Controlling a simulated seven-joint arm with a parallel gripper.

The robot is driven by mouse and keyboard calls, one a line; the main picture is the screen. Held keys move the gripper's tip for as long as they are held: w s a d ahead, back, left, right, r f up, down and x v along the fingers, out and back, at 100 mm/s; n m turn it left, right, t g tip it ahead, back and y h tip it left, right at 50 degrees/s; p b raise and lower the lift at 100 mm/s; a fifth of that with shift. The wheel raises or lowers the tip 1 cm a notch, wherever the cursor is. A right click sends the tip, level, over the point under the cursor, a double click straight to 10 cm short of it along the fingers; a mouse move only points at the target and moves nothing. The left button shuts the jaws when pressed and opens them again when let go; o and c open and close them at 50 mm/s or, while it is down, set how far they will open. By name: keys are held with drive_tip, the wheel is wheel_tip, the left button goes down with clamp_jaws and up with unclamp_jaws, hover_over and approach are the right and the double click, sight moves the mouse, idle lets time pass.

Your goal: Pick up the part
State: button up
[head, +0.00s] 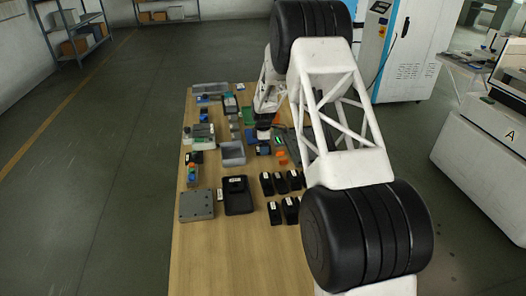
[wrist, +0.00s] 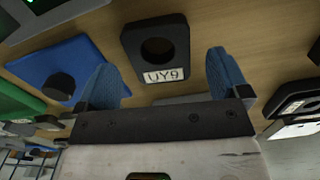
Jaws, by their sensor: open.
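A black block with a round hole (wrist: 157,28) and a white label reading "UY9" lies on the wooden table in the wrist view. My gripper (wrist: 165,76) is open, with one blue fingertip to the left of the block and one to the right. The block appears between and slightly beyond the fingertips, and no contact shows. How high the fingers are above the table is hard to tell. In the head view my gripper (head: 264,122) is over the far part of the table, small and partly hidden. I cannot make out this block there.
A blue piece (wrist: 62,62) with a black cylinder and a green board (wrist: 18,100) lie to the left in the wrist view. Dark parts (wrist: 292,97) lie right. The table (head: 225,265) also holds a grey bin (head: 232,160) and several black labelled pieces; its near end is clear.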

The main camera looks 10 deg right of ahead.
drive_tip(key=shift+f, duration=0.8)
drive_tip(key=c, duration=1.3)
drive_tip(key=shift+r, duration=0.25)
drive_tip(key=shift+r, duration=4.8)
drive_tip(key=a, duration=3.2)
drive_tip(key=shift+a+r, duration=0.1)
drive_tip(key=shift+r, duration=0.1)
